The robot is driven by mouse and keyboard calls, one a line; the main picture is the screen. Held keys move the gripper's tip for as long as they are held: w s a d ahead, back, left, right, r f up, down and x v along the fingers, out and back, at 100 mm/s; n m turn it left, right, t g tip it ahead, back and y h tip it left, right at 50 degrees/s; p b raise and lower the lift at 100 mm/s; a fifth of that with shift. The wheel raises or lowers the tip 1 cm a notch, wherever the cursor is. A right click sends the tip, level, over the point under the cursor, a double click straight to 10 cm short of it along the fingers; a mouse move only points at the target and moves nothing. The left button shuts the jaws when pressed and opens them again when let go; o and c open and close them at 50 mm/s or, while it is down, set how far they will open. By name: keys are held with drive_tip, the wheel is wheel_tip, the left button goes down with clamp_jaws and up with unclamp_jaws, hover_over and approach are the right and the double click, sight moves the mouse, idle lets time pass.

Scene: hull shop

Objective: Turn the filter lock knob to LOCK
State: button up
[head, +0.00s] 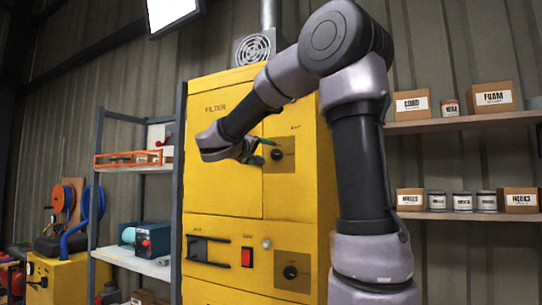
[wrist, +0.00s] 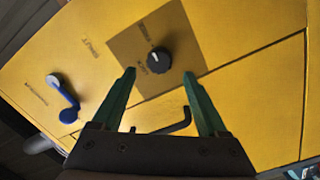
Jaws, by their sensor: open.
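In the wrist view, a round black knob (wrist: 159,60) with a pale mark on its face sits on a brown square plate (wrist: 184,28). Small lettering, FREE and LOCK as far as I can read it, stands beside the knob. The pale mark is on the knob's left part; which word it points at I cannot tell. My gripper (wrist: 160,73) is open, its green fingers either side of the line to the knob and no object between them. In the head view, my gripper (head: 262,150) is at the upper brown plate, close to the black knob (head: 277,155) of the FILTER cabinet (head: 222,180).
The wrist view shows a blue crank (wrist: 65,98) at left and a black bent handle (wrist: 172,125) below the plate. In the head view, the cabinet carries a lower knob (head: 290,272), a red switch (head: 247,257) and a black handle (head: 207,249). Shelves stand either side.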

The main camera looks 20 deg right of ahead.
sight(274, 154)
drive_tip(key=shift+x, duration=2.35)
drive_tip(key=shift+s, duration=0.1)
drive_tip(key=shift+c, duration=0.3)
clamp_jaws()
